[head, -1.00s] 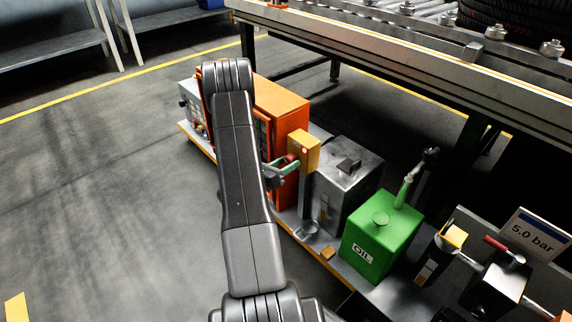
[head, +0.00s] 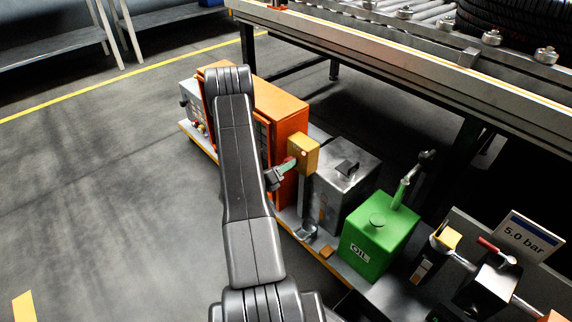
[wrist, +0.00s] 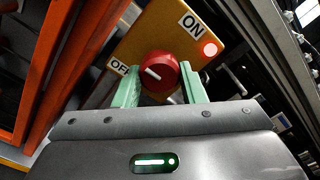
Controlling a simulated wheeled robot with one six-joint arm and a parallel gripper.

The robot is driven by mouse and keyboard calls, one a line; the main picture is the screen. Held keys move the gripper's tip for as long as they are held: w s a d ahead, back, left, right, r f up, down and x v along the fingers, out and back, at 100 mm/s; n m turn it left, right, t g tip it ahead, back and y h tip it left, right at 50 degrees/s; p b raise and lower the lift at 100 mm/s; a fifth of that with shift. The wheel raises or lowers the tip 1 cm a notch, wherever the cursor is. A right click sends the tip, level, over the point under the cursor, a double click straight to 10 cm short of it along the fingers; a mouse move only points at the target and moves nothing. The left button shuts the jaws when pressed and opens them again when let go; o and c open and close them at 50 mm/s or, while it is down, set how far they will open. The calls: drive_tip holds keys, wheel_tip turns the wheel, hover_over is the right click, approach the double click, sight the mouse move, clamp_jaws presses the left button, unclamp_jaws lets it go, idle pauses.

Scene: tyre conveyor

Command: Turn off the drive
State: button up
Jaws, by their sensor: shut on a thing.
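The drive switch is a red round knob (wrist: 158,71) on a yellow box (wrist: 130,48), with an OFF label (wrist: 118,67) at its left and an ON label (wrist: 191,23) at its upper right. A white mark on the knob lies on its left part, toward the OFF side. A small red lamp (wrist: 210,49) beside the ON label glows. My gripper (wrist: 160,84) has its green fingers on either side of the knob and is shut on it. In the head view the yellow box (head: 305,152) shows behind my gripper (head: 286,166), and the knob is mostly hidden.
An orange cabinet (head: 281,108) stands close to the left of the box. A grey metal tank (head: 343,185) and a green oil can (head: 378,236) stand to the right. The conveyor frame (head: 430,62) runs above and behind. Open floor lies at left.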

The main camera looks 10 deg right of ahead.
drive_tip(key=o, duration=1)
drive_tip(key=shift+a, duration=0.1)
drive_tip(key=p+v, duration=0.2)
drive_tip(key=v, duration=1.1)
drive_tip(key=shift+s+a+p, duration=0.25)
drive_tip(key=shift+p, duration=0.05)
drive_tip(key=b+x, duration=0.2)
drive_tip(key=x, duration=1.2)
drive_tip(key=shift+b, duration=0.3)
drive_tip(key=shift+s+a, duration=0.1)
drive_tip(key=shift+a, duration=0.05)
